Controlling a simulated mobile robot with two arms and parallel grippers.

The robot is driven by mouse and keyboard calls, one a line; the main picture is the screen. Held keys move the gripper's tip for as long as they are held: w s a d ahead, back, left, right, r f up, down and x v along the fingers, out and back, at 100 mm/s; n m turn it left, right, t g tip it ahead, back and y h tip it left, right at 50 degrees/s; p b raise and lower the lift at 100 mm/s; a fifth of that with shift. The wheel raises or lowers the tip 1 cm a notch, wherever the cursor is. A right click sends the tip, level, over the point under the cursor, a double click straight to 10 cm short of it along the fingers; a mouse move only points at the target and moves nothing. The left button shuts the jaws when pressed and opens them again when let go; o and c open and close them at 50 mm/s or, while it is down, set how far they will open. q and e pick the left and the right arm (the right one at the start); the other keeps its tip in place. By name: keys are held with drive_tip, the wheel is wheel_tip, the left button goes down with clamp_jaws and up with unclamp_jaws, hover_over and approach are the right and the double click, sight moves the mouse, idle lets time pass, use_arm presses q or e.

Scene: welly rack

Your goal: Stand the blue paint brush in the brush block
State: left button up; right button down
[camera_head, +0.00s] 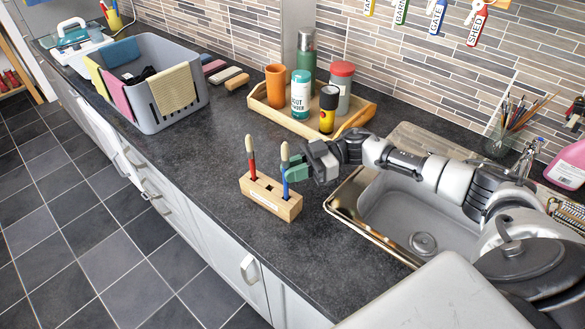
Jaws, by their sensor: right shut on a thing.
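The blue paint brush (285,187) is upright, pale bristles at the top, at the right end of the wooden brush block (284,210). Its lower end meets the block's top at the right-hand hole; how deep it sits I cannot tell. My right gripper (290,169) comes in from the right and is shut on the brush's upper handle, just under the bristles. A red paint brush (252,163) stands in the block's left hole. The middle hole looks empty. My left gripper is not in view.
Behind the block, a wooden tray (262,108) holds bottles and an orange cup (275,86). A sink (392,216) lies right of the block, under my right arm. A grey crate (150,120) with cloths stands at the left. The dark worktop (190,165) left of the block is clear.

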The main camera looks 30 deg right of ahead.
drive_tip(key=shift+f+b, duration=1)
drive_tip(key=shift+f, duration=0.65)
drive_tip(key=c, duration=1)
unclamp_jaws()
drive_tip(key=shift+r, duration=0.1)
drive_tip(key=shift+c, duration=0.2)
drive_tip(key=shift+d, duration=0.1)
drive_tip(key=shift+d, duration=0.3)
drive_tip(key=s+d+r+b, duration=0.1)
drive_tip(key=d+b, duration=0.2)
drive_tip(key=d, duration=0.7)
drive_tip(key=shift+b, duration=0.4)
drive_tip(key=shift+s, duration=0.1)
